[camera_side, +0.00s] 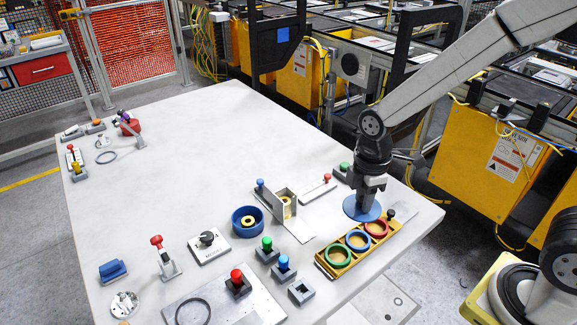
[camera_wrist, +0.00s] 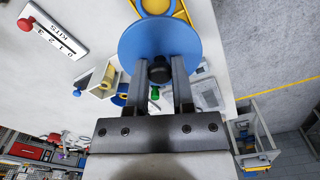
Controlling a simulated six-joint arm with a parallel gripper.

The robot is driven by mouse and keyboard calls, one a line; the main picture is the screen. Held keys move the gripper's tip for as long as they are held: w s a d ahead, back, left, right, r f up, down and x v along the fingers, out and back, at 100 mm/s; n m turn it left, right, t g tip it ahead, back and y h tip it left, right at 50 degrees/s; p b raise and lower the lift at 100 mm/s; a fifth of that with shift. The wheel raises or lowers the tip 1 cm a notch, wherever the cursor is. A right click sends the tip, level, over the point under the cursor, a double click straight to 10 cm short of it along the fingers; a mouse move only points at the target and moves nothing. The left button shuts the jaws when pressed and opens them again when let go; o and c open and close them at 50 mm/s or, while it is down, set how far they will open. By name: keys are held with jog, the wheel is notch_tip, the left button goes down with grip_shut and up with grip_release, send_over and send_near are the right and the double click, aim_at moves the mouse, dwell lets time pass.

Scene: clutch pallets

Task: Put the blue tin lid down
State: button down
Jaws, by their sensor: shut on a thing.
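The blue tin lid (camera_side: 362,210) is a flat blue disc with a dark knob. It also shows in the wrist view (camera_wrist: 140,42), where the knob sits between the two fingers. My gripper (camera_side: 370,192) is shut on the lid's knob and holds the lid above the table. In the wrist view my gripper (camera_wrist: 157,68) covers part of the lid. In the side view the lid is just behind a yellow tray (camera_side: 330,267) with green, blue and red rings. Part of the yellow tray also shows past the lid in the wrist view (camera_wrist: 182,12).
A blue round tin (camera_side: 236,229) stands left of a grey upright bracket (camera_side: 281,204). A slide plate with a red knob (camera_side: 327,177) lies behind the lid. Green and blue knobbed blocks stand left of the tray. The white table's (camera_side: 200,140) middle and back are clear.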

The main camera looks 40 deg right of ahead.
jog(key=s+d, duration=0.2)
jog(key=s, duration=0.1)
jog(key=shift+s+d+f, duration=0.15)
jog(key=shift+d+f, duration=0.2)
jog(key=shift+f, duration=0.05)
send_near(329, 218)
jog(key=shift+s+f, duration=0.8)
jog(key=shift+s, duration=0.1)
jog(key=shift+w+f, duration=0.6)
jog(key=shift+f, duration=0.05)
jog(key=shift+w+f, duration=0.25)
jog(key=shift+f, duration=1.6)
